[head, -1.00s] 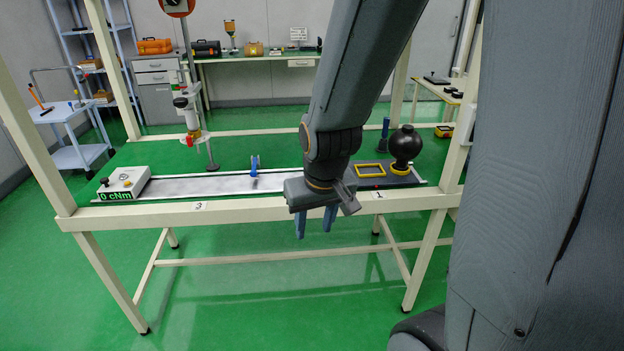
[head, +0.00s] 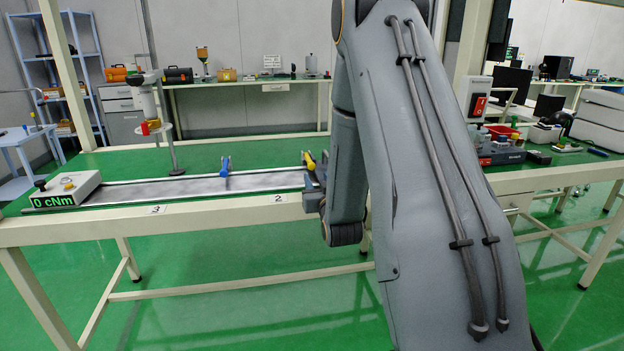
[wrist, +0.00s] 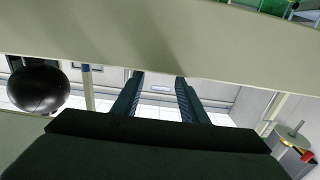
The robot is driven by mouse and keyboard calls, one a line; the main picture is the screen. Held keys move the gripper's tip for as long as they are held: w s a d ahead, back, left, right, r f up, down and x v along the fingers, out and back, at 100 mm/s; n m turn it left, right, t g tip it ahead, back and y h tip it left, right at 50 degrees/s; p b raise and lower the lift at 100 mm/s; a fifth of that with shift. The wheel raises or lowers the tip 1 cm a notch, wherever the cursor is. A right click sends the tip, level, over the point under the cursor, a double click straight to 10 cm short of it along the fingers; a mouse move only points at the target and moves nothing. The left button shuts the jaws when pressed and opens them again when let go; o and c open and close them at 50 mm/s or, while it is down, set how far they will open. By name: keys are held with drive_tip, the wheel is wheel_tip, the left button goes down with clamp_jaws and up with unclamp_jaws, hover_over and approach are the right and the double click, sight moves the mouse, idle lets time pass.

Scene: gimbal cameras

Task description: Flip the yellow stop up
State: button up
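The yellow stop (head: 309,160) shows in the head view just above my gripper, at the right end of the visible pale track (head: 180,187). My gripper and wrist partly hide it, and I cannot tell whether it is up or down. My gripper (head: 314,184) is at the table's front edge, close to the stop; contact cannot be made out. In the wrist view my two fingers (wrist: 157,100) are apart with nothing between them. The yellow stop is not recognisable in the wrist view. A blue stop (head: 225,166) stands upright on the track further left.
A torque readout box (head: 66,190) shows 0 cNm at the track's left end. A stand (head: 172,145) with a red-tipped device rises behind the track. A black ball (wrist: 38,88) shows in the wrist view.

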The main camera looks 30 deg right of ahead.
sight(312, 166)
drive_tip(key=shift+w+d, duration=0.2)
drive_tip(key=shift+w, duration=0.05)
drive_tip(key=x, duration=0.7)
drive_tip(key=shift+w, duration=0.15)
drive_tip(key=shift+r, duration=0.1)
clamp_jaws()
